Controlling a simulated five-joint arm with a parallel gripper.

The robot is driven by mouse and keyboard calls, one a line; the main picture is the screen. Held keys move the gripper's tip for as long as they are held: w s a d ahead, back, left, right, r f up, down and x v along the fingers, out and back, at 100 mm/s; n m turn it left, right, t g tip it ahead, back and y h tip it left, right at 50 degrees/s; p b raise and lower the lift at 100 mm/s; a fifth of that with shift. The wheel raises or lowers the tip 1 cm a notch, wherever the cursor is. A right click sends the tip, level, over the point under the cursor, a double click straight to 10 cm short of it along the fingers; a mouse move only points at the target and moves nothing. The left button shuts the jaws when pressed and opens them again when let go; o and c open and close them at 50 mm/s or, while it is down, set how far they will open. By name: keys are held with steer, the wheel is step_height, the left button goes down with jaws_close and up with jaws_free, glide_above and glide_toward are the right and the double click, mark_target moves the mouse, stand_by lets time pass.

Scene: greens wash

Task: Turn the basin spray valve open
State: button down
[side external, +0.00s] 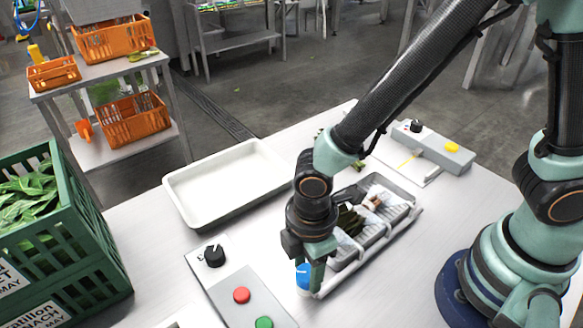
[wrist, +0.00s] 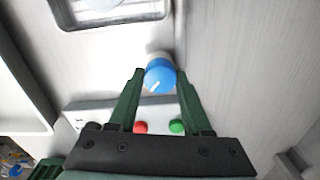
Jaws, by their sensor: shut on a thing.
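The spray valve is a round blue knob (side external: 303,277) with a white pointer mark, by the near end of the white pipe beside the basin. It also shows in the wrist view (wrist: 158,77), between my fingertips. My gripper (side external: 311,278) points down over it and is shut on it, one finger on each side. The finger partly hides the knob in the side view. The wash basin (side external: 408,222) is a grey tray with greens and other items in it, right behind my gripper. In the wrist view the pointer slants toward lower left.
A control panel (side external: 223,284) with a black knob, red button and green button lies left of my gripper. An empty white tray (side external: 205,203) stands behind it. A green crate of leaves (side external: 82,240) is at far left. Another panel (side external: 435,150) with a yellow button sits at back right.

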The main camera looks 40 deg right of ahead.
mark_target(307, 272)
steer(key=shift+c, duration=1.7)
jaws_free()
step_height(307, 272, up, 12)
steer(key=w+d+r+m+t, duration=0.2)
steer(key=d+r+m, duration=0.2)
steer(key=d+m, duration=0.4)
steer(key=w+d+r+m+t, duration=0.3)
steer(key=d+r+m, duration=0.2)
steer(key=d, duration=0.9)
steer(key=m, duration=0.3)
steer(key=shift+w+d+r+t, duration=0.15)
steer(key=shift+w+d+t, duration=0.1)
steer(key=shift+d+t, duration=0.05)
